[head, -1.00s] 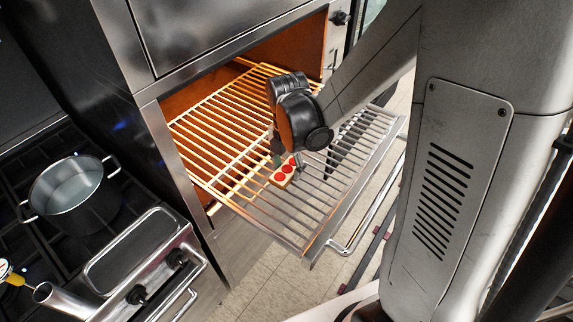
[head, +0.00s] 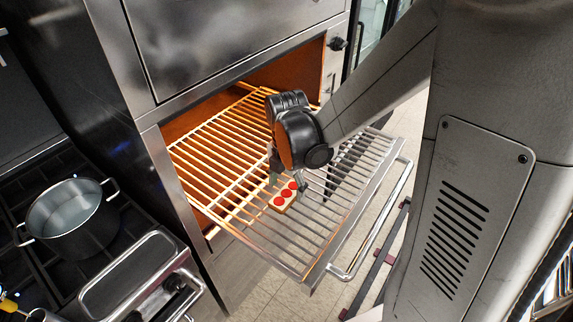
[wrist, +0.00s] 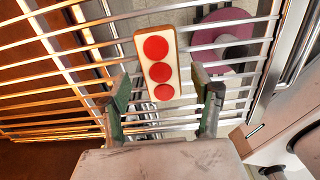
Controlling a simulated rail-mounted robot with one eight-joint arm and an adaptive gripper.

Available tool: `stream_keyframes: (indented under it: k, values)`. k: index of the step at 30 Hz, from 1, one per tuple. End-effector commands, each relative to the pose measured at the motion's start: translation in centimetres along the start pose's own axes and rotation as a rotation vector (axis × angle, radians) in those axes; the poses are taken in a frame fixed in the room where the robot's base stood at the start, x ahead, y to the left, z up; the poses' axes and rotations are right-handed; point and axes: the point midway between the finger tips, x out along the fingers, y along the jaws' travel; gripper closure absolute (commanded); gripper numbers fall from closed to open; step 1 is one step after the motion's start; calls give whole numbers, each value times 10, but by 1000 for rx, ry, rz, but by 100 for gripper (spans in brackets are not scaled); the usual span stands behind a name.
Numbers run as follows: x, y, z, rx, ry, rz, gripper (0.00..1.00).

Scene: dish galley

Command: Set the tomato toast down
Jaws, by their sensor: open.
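The tomato toast (head: 285,196) is a pale slab with several red tomato slices in a row. It lies on the wire rack (head: 318,238) that reaches out of the oven. In the wrist view the toast (wrist: 159,64) lies across the rack bars, its near end between my fingertips. My gripper (head: 287,186) is just above the rack at the toast. In the wrist view my gripper (wrist: 160,92) is open, with a gap between each finger and the toast.
The oven cavity (head: 190,125) glows orange behind the rack, and the rest of the rack is bare. A handle bar (head: 372,222) runs along the rack's outer edge. A pot (head: 72,215) stands on the stove at left. The floor shows below the rack.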

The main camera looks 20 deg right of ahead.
Motion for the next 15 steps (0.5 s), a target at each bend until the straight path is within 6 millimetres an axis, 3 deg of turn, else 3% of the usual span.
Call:
stream_keyframes:
  k: [15]
  values:
    - [-83, 0, 0, 0, 0, 0, 39]
